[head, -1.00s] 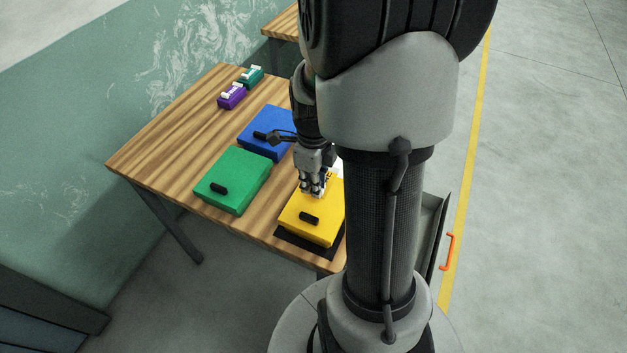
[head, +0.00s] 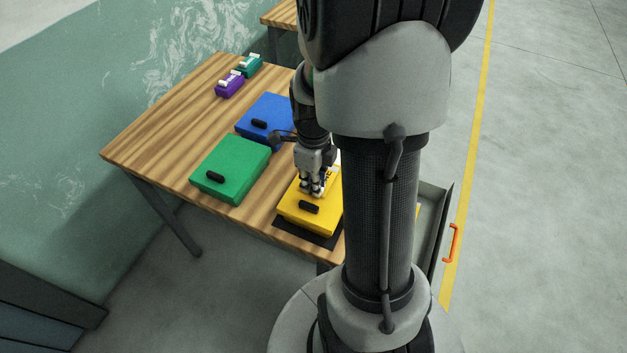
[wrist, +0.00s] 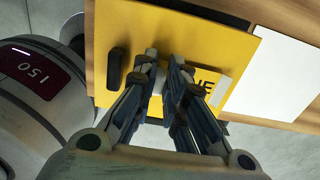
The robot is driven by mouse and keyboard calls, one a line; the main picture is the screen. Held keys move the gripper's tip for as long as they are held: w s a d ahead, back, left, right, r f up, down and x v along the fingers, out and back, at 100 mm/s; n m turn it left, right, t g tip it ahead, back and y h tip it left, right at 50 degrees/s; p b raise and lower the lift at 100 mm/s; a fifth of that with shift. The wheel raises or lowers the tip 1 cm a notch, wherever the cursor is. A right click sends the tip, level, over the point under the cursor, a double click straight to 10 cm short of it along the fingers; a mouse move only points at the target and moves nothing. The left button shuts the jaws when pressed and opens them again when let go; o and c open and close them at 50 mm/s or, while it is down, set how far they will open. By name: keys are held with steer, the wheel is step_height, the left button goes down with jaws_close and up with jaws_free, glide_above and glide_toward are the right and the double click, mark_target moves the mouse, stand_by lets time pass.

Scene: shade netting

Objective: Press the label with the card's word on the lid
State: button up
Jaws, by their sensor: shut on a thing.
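A yellow box (head: 295,222) with a black handle on its lid stands on a black mat at the table's near edge. My gripper (head: 313,192) is low over the lid, behind the handle. In the wrist view my gripper (wrist: 163,68) is nearly closed beside the handle (wrist: 117,68). A label (wrist: 203,86) ending in the letters "NE" shows beside the right finger; the finger hides the rest of its word. I cannot tell whether it touches the lid. A blank white sheet (wrist: 275,78), possibly the card, lies right of the box; no word shows on it.
A green box (head: 232,172) and a blue box (head: 268,115) with black handles stand on the table. Purple (head: 230,86) and teal (head: 249,66) holders are at the far end. A grey tray (head: 434,215) with an orange handle is right of my column.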

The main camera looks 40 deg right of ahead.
steer(key=shift+f+b, duration=0.3)
steer(key=shift+f, duration=0.05)
stand_by(0.4)
stand_by(0.3)
steer(key=o, duration=0.8)
steer(key=shift+r, duration=0.1)
step_height(320, 180, up, 12)
stand_by(0.4)
